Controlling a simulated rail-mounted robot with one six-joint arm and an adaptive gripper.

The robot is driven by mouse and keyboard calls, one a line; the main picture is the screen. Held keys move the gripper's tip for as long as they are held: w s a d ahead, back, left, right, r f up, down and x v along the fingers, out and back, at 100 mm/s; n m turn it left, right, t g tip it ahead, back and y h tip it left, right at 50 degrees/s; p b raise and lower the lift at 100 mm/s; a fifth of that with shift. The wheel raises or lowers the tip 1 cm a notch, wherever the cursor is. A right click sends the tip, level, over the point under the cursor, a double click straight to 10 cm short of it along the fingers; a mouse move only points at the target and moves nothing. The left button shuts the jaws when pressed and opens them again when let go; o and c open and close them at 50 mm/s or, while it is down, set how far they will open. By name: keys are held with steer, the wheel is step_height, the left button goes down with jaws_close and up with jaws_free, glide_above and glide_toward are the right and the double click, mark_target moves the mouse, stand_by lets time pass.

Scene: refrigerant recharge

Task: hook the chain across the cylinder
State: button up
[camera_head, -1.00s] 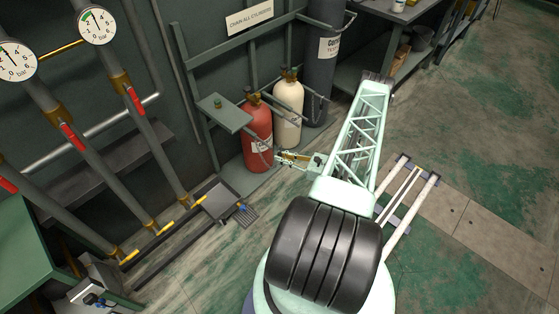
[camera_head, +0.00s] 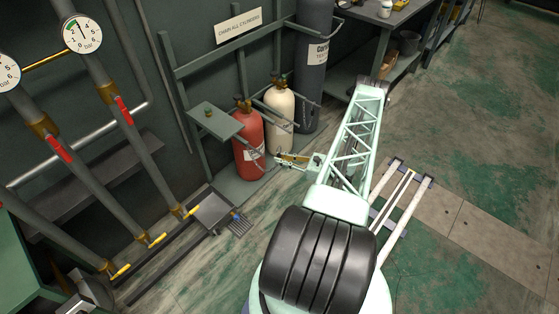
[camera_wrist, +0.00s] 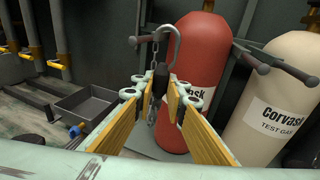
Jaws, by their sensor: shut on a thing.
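In the wrist view, the yellow-padded fingers (camera_wrist: 165,88) are shut on the dark grip of a hook. The grey metal hook (camera_wrist: 169,30) curves upward above the fingertips, in front of the red cylinder. A chain (camera_wrist: 153,113) hangs below the fingertips. Where its far end is fixed is not clear.
A cream cylinder (camera_head: 280,120) stands right of the red one, and a dark grey cylinder (camera_head: 314,75) beyond it. Dark rack arms (camera_wrist: 262,58) stick out beside the cylinders. A small green shelf (camera_head: 213,119) and a floor tray (camera_head: 211,210) are to the left. Open floor lies right.

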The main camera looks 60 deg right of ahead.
steer(key=shift+d, duration=0.1)
steer(key=s+d, duration=0.1)
steer(key=d, duration=0.5)
steer(key=shift+s+d, duration=0.3)
stand_by(0.7)
steer(key=shift+d, duration=0.15)
steer(key=s+d, duration=0.1)
steer(key=d, duration=0.5)
steer(key=shift+s+d, duration=0.3)
stand_by(0.7)
steer(key=shift+w+d, duration=0.2)
steer(key=shift+w, duration=0.7)
steer(key=shift+w+d, duration=0.15)
steer(key=shift+w, duration=0.7)
stand_by(0.7)
steer(key=shift+w+d, duration=0.15)
steer(key=shift+w, duration=0.5)
steer(key=shift+w+d, duration=0.15)
steer(key=shift+w, duration=0.5)
steer(key=shift+w, duration=0.35)
